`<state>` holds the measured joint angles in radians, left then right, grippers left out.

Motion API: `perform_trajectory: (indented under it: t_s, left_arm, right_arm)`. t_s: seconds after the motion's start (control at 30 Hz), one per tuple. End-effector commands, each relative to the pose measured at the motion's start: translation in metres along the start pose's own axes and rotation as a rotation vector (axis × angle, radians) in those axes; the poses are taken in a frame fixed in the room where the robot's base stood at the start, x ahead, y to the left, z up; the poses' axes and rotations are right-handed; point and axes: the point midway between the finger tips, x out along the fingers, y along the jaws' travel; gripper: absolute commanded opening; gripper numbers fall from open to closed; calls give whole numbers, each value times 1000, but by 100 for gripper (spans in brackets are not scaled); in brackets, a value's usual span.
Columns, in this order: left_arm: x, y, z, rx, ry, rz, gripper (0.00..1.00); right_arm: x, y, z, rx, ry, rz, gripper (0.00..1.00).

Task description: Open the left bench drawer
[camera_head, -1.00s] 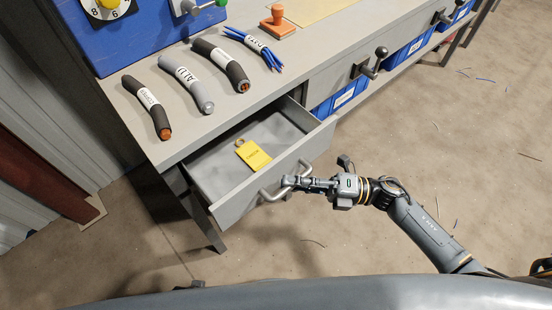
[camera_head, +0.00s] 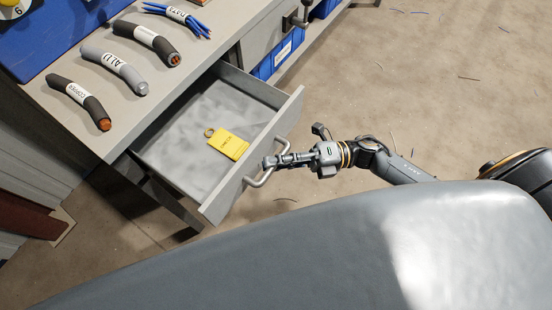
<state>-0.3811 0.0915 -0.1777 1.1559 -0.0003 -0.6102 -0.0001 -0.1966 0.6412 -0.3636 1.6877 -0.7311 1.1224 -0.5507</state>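The left bench drawer (camera_head: 200,140) is pulled well out from under the left end of the bench top. Its grey front panel (camera_head: 240,172) faces the lower right, with a bent metal handle (camera_head: 260,180) on it. A yellow tag with a ring (camera_head: 228,144) lies inside on the drawer floor. My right gripper (camera_head: 270,162) is at the handle, its fingers closed around the bar; the far side of the grip is hidden. My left gripper is out of view.
On the bench top (camera_head: 113,108) lie a copper cable (camera_head: 78,97), a grey ALU cable (camera_head: 110,70), a dark cable (camera_head: 147,42) and blue wires (camera_head: 178,15). A blue bin (camera_head: 283,52) sits right of the drawer. Open floor with wire scraps lies right.

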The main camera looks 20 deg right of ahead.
Motion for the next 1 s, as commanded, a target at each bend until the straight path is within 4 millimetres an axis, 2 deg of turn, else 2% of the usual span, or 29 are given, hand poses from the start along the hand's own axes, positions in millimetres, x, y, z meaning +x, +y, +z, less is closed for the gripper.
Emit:
perform_trajectory:
  t_s: [0.03, 0.1, 0.47, 0.57, 0.8, 1.0]
  left_arm:
    - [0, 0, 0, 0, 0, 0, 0]
    - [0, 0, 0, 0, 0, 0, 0]
    - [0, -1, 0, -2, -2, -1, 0]
    - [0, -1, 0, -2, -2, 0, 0]
    - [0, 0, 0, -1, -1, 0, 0]
    - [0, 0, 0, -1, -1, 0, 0]
  right_arm:
    - [0, 0, 0, 1, 0, -1, 28]
    - [0, 0, 0, 1, 0, -1, 37]
    - [-5, -1, 0, 1, -1, -2, 37]
    - [-18, -1, 0, 2, -2, -4, 37]
    - [-70, -1, 0, 2, -1, -5, 37]
    - [-104, -1, 0, 2, -1, -3, 37]
